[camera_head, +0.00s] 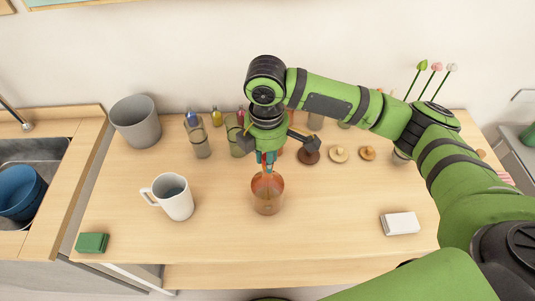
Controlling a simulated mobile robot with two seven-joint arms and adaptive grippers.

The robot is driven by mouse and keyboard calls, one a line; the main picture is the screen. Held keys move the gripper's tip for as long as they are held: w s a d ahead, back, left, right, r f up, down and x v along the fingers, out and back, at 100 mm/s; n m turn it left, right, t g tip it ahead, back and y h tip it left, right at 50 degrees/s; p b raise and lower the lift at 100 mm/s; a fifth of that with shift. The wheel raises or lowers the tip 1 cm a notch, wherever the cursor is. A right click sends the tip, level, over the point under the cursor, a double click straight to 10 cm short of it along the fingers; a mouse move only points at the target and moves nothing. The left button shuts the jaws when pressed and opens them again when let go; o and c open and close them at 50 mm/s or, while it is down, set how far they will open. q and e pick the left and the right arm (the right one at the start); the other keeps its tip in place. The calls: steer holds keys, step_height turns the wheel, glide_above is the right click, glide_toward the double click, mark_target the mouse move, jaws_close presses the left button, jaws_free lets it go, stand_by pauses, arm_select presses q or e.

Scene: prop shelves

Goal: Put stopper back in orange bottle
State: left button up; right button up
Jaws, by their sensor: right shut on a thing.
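The orange bottle (267,196) stands upright on the wooden table, a see-through orange vessel with a round body and narrower neck. My right gripper (267,157) points straight down directly above the bottle's neck. It is shut on the stopper, which is small and mostly hidden between the fingertips. I cannot tell whether the stopper sits in the mouth or just over it. My left gripper is not in view.
A white mug (174,197) stands left of the bottle. A grey bin (136,121), bottles with coloured stoppers (198,139) and wooden knobbed pieces (339,154) line the back. A green block (92,243) and white box (400,223) lie in front.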

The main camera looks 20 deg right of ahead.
steer(key=shift+f, duration=0.1)
steer(key=o, duration=0.8)
steer(key=shift+c, duration=0.2)
step_height(320, 180, up, 12)
